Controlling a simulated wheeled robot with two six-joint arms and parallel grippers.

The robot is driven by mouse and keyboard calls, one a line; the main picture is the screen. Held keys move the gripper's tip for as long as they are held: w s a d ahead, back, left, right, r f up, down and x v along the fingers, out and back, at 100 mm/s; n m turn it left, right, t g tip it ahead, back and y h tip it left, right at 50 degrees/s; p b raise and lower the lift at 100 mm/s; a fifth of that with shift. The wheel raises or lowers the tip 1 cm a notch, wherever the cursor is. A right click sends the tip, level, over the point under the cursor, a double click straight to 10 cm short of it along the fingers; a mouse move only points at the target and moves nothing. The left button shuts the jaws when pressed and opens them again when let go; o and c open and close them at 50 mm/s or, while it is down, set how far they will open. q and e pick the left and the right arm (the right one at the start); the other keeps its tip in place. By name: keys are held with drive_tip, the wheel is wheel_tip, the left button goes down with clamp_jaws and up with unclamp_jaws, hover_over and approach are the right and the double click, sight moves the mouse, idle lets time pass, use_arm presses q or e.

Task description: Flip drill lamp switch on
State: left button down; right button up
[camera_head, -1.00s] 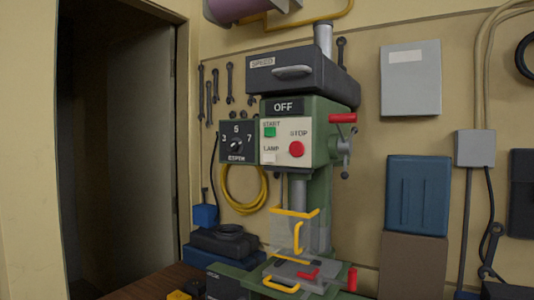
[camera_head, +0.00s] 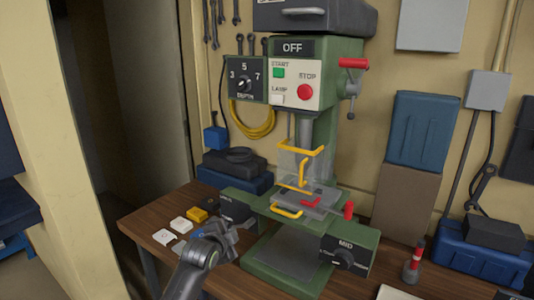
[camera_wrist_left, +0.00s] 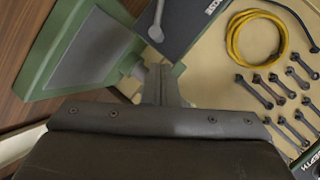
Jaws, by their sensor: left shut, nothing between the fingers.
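The green drill press (camera_head: 340,125) stands on the wooden bench. Its pale front panel has a green START button (camera_head: 279,72), a red STOP button (camera_head: 305,92) and a white lamp switch (camera_head: 277,99) at the lower left, under the LAMP label. The sign above reads OFF. My left gripper (camera_head: 228,236) is low over the front of the bench, below and left of the panel and well apart from the switch. In the left wrist view its fingers (camera_wrist_left: 160,80) are shut and empty. The lamp switch is not recognisable there. My right gripper is out of view.
A depth dial (camera_head: 244,84) is left of the panel. A yellow guard (camera_head: 302,165) and a red-handled vise (camera_head: 306,201) are below it. Small white and yellow blocks (camera_head: 197,215) lie on the bench (camera_head: 150,215). Yellow cable (camera_head: 252,120) hangs on the wall.

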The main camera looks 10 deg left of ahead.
use_arm(q)
drive_tip(key=s+d+r+m+t+p, duration=0.1)
drive_tip(key=d+r+m, duration=0.1)
drive_tip(key=r, duration=1)
drive_tip(key=s+d+r+m+t+h+p, duration=0.1)
drive_tip(key=d+r+m+t+p, duration=0.1)
drive_tip(key=r, duration=1)
drive_tip(key=s+d+r+m+t+h+p, duration=0.1)
drive_tip(key=s+d+r+m+p, duration=0.1)
drive_tip(key=r, duration=1.1)
drive_tip(key=shift+d+m+t, duration=0.2)
drive_tip(key=shift+m+t, duration=0.2)
drive_tip(key=shift+m, duration=0.2)
